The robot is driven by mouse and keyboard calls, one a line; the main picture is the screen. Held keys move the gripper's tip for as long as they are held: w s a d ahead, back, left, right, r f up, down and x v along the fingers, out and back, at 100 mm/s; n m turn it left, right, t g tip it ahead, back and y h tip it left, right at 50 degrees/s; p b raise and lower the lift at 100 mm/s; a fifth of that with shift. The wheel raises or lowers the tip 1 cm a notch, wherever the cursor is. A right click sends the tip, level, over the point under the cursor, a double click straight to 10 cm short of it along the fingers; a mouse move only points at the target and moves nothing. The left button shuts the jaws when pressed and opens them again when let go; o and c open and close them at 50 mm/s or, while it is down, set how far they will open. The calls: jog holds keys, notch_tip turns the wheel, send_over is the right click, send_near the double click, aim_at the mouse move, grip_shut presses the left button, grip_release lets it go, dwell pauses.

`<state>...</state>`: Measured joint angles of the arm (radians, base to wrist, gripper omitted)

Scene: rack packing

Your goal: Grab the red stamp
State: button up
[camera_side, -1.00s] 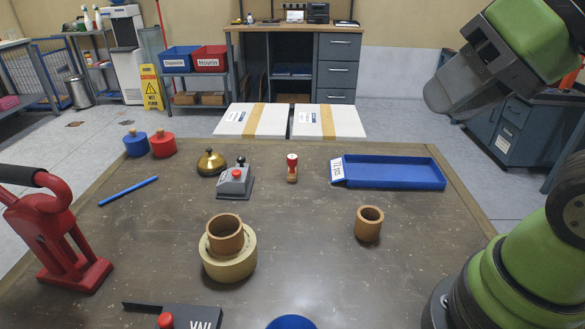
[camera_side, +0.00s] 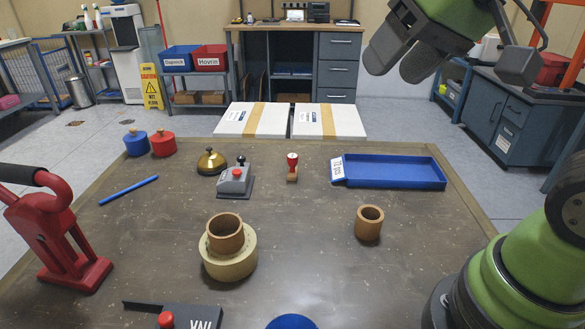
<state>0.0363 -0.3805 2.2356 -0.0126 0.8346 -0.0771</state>
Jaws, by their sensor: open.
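My gripper (camera_side: 393,68) is at the upper right, high above the table and to the right of the stamp. Its two grey fingers are apart with nothing between them. Nothing hides the stamp.
The blue tray (camera_side: 396,172) with a white label is right of the stamp. The grey button box (camera_side: 236,180) and brass bell (camera_side: 211,162) are left. A wooden ring (camera_side: 369,223) and a tape roll (camera_side: 229,262) stand nearer. The table's middle is clear.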

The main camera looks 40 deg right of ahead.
jog(key=w+d+f+n, duration=0.1)
jog(key=w+d+f, duration=0.2)
jog(key=w, duration=0.8)
jog(key=n+g+h, duration=0.1)
jog(key=g, duration=0.1)
send_near(293, 156)
jog(key=shift+n+h, duration=0.3)
jog(key=shift+n, duration=0.2)
jog(key=x, duration=0.4)
jog(key=shift+w+a, duration=0.1)
jog(key=shift+a, duration=0.05)
jog(key=shift+x, duration=3.2)
jog(key=shift+a, duration=0.1)
jog(key=shift+c, duration=0.4)
jog(key=c, duration=0.9)
